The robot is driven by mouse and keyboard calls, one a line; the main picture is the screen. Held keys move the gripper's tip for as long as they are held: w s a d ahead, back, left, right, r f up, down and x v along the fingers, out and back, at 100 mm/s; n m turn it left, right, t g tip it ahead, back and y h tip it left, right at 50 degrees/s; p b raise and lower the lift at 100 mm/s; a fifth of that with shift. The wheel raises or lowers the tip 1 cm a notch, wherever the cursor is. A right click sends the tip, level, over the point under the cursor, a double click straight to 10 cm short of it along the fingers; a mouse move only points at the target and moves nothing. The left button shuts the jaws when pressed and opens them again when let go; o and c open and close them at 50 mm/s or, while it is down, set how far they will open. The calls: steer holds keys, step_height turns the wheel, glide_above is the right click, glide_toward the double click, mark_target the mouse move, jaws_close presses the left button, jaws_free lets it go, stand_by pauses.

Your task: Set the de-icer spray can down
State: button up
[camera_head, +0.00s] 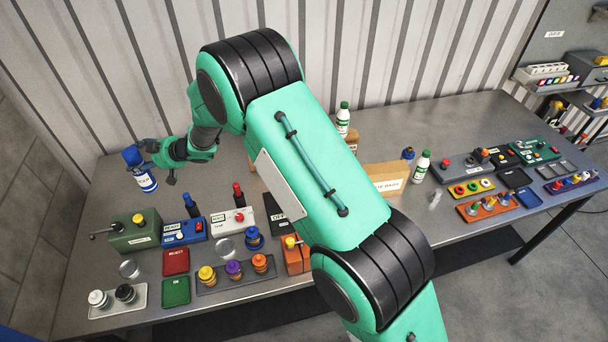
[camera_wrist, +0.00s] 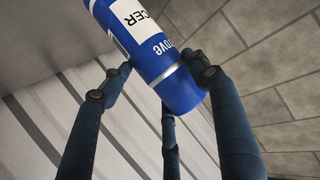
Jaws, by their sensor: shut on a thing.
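The de-icer spray can (camera_head: 147,180) is blue with a white label and a dark blue cap. It stands nearly upright, slightly tilted in the picture, at the back left of the table. My gripper (camera_head: 153,160) is shut on it from the right. In the wrist view the can (camera_wrist: 152,40) sits between the fingers of my gripper (camera_wrist: 157,78), its label partly reading "CER". I cannot tell whether the can's base touches the table (camera_head: 105,195).
A green box with a lever (camera_head: 134,232), blue box (camera_head: 184,231) and dark blue bottle (camera_head: 191,205) stand in front and right of the can. A corrugated wall (camera_head: 110,80) rises behind. Table around the can looks clear. My arm hides the table's middle.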

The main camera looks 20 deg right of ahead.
step_height(320, 180, up, 24)
steer(key=w+d+m+t+h, duration=0.1)
steer(key=w+d+m+t, duration=0.15)
steer(key=d, duration=1.85)
steer(key=w+d+m+t+h, duration=0.1)
steer(key=w+d+h, duration=0.15)
steer(key=d, duration=1.95)
steer(key=s+d+m+t+p, duration=0.1)
steer(key=s+d, duration=0.2)
steer(key=d, duration=0.7)
steer(key=s+d+m, duration=0.1)
steer(key=s+d, duration=0.2)
steer(key=d, duration=0.7)
step_height(320, 180, down, 26)
steer(key=shift+d+r+h, duration=0.15)
steer(key=shift+d+h, duration=0.2)
steer(key=shift+d, duration=0.1)
step_height(320, 180, down, 6)
